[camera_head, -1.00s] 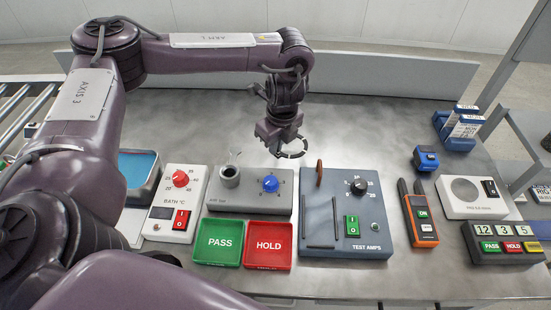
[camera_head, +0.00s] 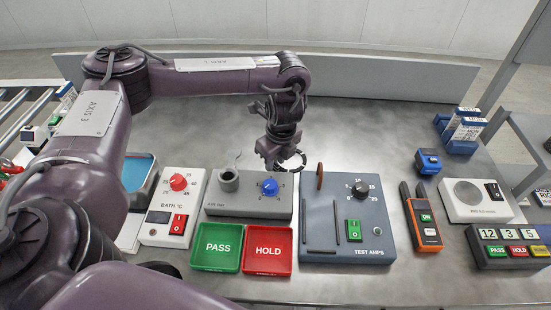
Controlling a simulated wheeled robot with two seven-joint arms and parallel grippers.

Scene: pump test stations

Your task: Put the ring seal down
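The ring seal (camera_head: 303,160) is a thin dark ring at the tips of my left gripper (camera_head: 285,162). The gripper points down and seems shut on the ring's edge. It hangs above the back right of the grey pressure unit, near its blue knob (camera_head: 269,187). The green PASS tray (camera_head: 217,246) and the red HOLD tray (camera_head: 268,250) lie side by side in front of that unit; both look empty. My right gripper is not in view.
The white BATH unit (camera_head: 158,232) stands left of the trays, the TEST AMPS box (camera_head: 375,225) right of them. An orange handheld meter (camera_head: 422,219) and a counter with PASS and HOLD buttons (camera_head: 507,262) stand further right. The metal bench behind the units is mostly clear.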

